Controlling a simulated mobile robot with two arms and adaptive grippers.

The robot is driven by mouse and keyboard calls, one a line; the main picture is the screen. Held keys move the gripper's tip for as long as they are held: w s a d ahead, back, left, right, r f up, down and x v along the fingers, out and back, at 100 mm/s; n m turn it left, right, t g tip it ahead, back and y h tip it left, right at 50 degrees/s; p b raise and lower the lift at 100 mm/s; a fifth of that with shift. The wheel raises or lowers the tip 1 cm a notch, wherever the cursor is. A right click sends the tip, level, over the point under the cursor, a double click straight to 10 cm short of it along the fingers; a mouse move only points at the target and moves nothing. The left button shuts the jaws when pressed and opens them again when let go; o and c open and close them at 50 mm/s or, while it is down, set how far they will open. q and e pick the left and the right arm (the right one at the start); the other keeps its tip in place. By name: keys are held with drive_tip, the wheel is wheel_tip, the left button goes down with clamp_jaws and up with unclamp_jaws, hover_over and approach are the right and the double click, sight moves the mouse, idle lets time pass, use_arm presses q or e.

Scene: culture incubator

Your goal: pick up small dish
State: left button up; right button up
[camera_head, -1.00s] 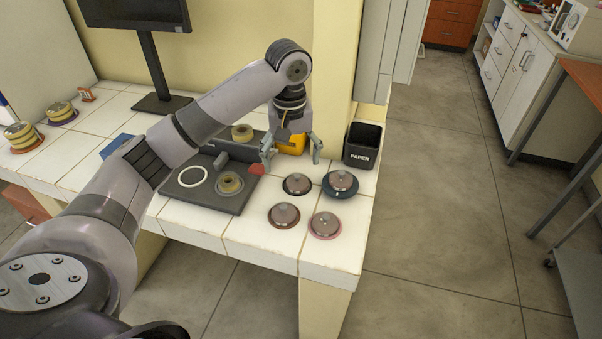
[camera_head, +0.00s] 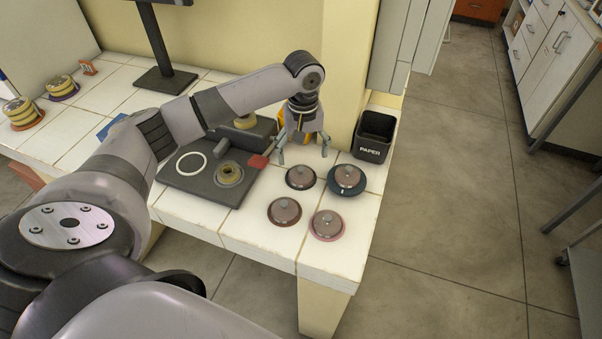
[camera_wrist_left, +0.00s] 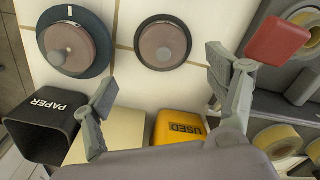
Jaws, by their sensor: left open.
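Several round lidded dishes stand on the white tiled bench. A small dish with a black rim (camera_head: 300,177) is at the back left of the group; it also shows in the left wrist view (camera_wrist_left: 163,43). A larger dish on a dark blue base (camera_head: 346,180) is to its right, also in the left wrist view (camera_wrist_left: 75,48). Two more small dishes, one brown-rimmed (camera_head: 284,212) and one pink-rimmed (camera_head: 327,226), are nearer the front edge. My left gripper (camera_head: 303,156) is open and empty, pointing down just behind the black-rimmed dish, apart from it. My right gripper is out of view.
A black PAPER bin (camera_head: 374,136) stands to the right of my left gripper, by the yellow pillar. A yellow USED container (camera_wrist_left: 179,127) is behind it. A dark grey device (camera_head: 210,180) with a red part (camera_head: 259,161) is at the left. The front bench strip is clear.

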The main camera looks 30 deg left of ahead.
sight(301, 168)
use_arm(q)
drive_tip(key=shift+f, duration=1.05)
drive_tip(key=f, duration=0.2)
drive_tip(key=f+p, duration=0.1)
drive_tip(key=shift+s+a+f, duration=0.15)
drive_tip(key=shift+s+f, duration=0.15)
drive_tip(key=shift+f, duration=0.6)
drive_tip(key=c, duration=1.3)
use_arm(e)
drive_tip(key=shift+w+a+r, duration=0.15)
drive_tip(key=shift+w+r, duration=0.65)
